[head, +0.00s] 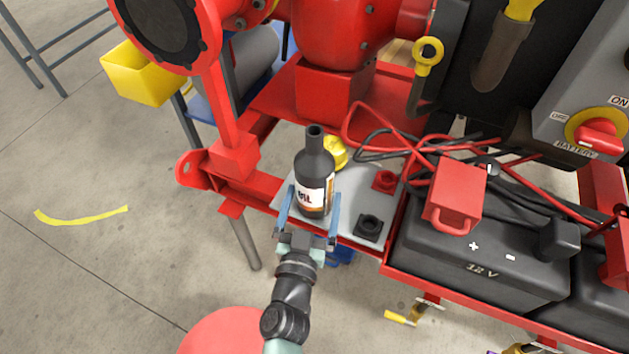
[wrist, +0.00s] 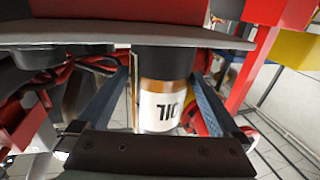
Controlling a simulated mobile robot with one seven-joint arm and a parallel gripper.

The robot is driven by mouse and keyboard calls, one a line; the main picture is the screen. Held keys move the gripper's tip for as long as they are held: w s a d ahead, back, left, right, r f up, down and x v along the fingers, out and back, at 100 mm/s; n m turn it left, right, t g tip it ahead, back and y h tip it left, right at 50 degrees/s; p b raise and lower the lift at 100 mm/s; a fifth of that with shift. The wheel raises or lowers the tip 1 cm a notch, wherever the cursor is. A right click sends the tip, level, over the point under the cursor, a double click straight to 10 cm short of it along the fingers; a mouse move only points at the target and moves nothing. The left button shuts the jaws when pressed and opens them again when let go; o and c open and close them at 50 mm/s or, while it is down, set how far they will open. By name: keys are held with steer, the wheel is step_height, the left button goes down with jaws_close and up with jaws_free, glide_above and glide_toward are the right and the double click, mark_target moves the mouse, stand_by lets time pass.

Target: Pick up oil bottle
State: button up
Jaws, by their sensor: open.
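The oil bottle (head: 314,168) is black with a white and orange label, and stands upright on a grey plate (head: 354,193) on the red skid. My gripper (head: 309,208) is open, with one blue finger on each side of the bottle's lower body. In the wrist view the picture is upside down, and the bottle's label (wrist: 160,108) shows between the two spread fingers (wrist: 158,95). A gap shows at the right finger there; at the left finger I cannot tell whether it touches.
A yellow cap (head: 335,151) is right behind the bottle. A black fitting (head: 369,226) and a red fitting (head: 384,181) sit to its right. The black battery (head: 485,255) with cables is farther right. A red pump support (head: 234,155) rises at left.

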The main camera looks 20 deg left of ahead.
steer(key=shift+w+a, duration=0.15)
steer(key=shift+w, duration=0.45)
steer(key=shift+w+a, duration=0.15)
steer(key=shift+w, duration=0.45)
steer(key=c, duration=1.3)
steer(key=shift+r, duration=0.2)
